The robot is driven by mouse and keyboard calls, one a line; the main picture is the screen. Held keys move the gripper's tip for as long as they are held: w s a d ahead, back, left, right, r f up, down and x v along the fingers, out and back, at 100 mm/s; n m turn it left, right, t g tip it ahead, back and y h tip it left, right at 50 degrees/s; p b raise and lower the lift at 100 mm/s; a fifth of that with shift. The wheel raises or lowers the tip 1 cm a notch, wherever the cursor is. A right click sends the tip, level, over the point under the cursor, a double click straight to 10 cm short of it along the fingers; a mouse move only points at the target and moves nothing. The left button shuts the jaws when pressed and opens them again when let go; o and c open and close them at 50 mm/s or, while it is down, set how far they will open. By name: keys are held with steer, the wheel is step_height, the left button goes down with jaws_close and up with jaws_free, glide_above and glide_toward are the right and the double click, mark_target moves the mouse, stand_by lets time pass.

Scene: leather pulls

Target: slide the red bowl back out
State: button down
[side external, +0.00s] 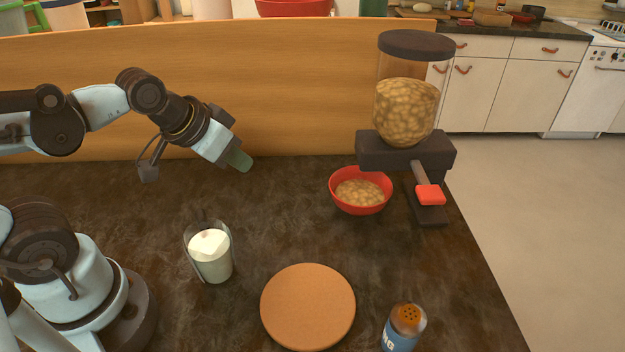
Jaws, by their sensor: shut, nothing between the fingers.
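The red bowl (344,200) holds tan cereal (360,192) and sits upright on the dark counter, just left of the dispenser (407,150). The dispenser has a clear hopper filled with cereal, a dark body and a lever with a red tip (430,195). The bowl's back right rim is close to the dispenser's body; I cannot tell whether they touch. My gripper (240,160) is shut and empty. It hangs above the counter in front of the wooden panel, to the left of the bowl and apart from it.
A glass of milk (211,256) stands below my gripper in the picture. A round cork mat (307,306) lies bare at front centre. A shaker (404,328) stands at the front right. A wooden panel (290,90) closes the back. The counter between glass and bowl is clear.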

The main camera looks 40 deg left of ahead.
steer(key=c, duration=1.8)
jaws_free()
steer(key=o, duration=0.4)
steer(key=shift+w+r, duration=0.1)
steer(key=shift+w, duration=0.05)
steer(key=o, duration=0.3)
steer(key=shift+w+d+r, duration=0.1)
steer(key=shift+w+r, duration=0.1)
steer(key=shift+w, duration=0.1)
steer(key=shift+o, duration=0.8)
steer(key=w+d+r+n+g+h, duration=0.1)
steer(key=w+r+n+g, duration=0.1)
steer(key=w, duration=0.5)
steer(key=shift+w+d+r+n+g+h, duration=0.2)
steer(key=shift+d+n+g+h, duration=0.2)
steer(key=shift+n+g, duration=0.45)
steer(key=n+g+h, duration=0.2)
steer(key=n+g, duration=0.1)
glide_toward(333, 181)
steer(key=shift+v, duration=0.9)
steer(key=x, duration=1.2)
